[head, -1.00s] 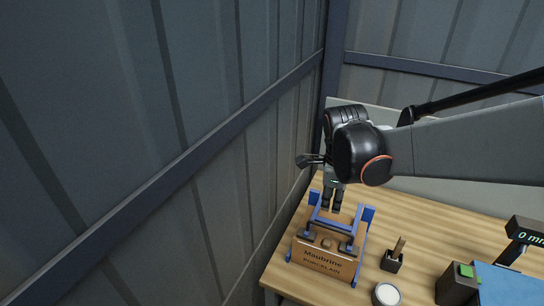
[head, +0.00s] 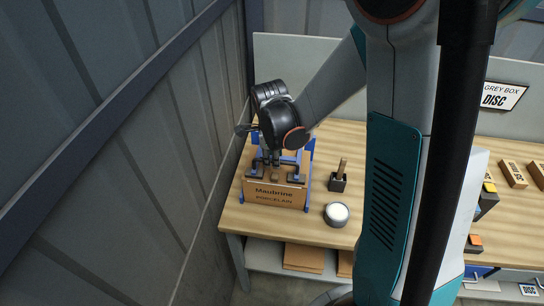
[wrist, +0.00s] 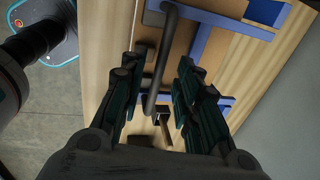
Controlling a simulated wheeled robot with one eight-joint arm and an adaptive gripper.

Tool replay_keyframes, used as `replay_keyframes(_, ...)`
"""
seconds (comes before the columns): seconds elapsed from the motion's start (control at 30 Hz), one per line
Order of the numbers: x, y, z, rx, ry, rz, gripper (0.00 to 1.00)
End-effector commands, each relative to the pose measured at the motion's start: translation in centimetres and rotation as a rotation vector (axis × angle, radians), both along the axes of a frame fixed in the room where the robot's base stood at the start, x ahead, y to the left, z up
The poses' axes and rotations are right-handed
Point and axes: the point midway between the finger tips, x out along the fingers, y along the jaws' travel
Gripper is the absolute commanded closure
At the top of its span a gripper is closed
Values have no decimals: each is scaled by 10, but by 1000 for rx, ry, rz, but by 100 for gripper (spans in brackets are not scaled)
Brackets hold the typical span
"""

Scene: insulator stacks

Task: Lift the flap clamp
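A brown cardboard box (head: 277,195) marked "Maubrine PORCELAIN" sits in a blue frame (head: 308,190) at the table's left end. The flap clamp looks like a dark grey bent bar; it shows in the wrist view (wrist: 161,62), above the box and blue frame. In the head view its dark parts sit along the box top, partly hidden by my gripper. My gripper (head: 268,158) points down at the box top. In the wrist view my gripper (wrist: 157,85) is open, with the bar between its two fingers. I cannot tell whether they touch it.
A small dark holder (head: 338,183) with a wooden-handled tool and a round white-topped pot (head: 337,214) stand right of the box. Small brown boxes (head: 513,174) lie at the far right. A corrugated wall (head: 150,160) stands close on the left. My arm hides the table's middle.

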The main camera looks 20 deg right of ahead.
Motion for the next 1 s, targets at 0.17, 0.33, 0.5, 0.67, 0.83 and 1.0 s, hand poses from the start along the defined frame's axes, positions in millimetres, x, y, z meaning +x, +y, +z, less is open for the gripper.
replay_keyframes(0.17, 1, -1, -8, 0, 0, 0, 70)
replay_keyframes(0.33, 1, -1, -9, 0, 0, 0, 70)
replay_keyframes(0.5, 1, -1, -8, 0, 0, 0, 86)
replay_keyframes(0.67, 1, -1, -8, 0, 0, 0, 100)
replay_keyframes(0.83, 2, -1, -8, 1, 2, 0, 100)
replay_keyframes(1.0, 4, -3, -1, 19, 27, -1, 100)
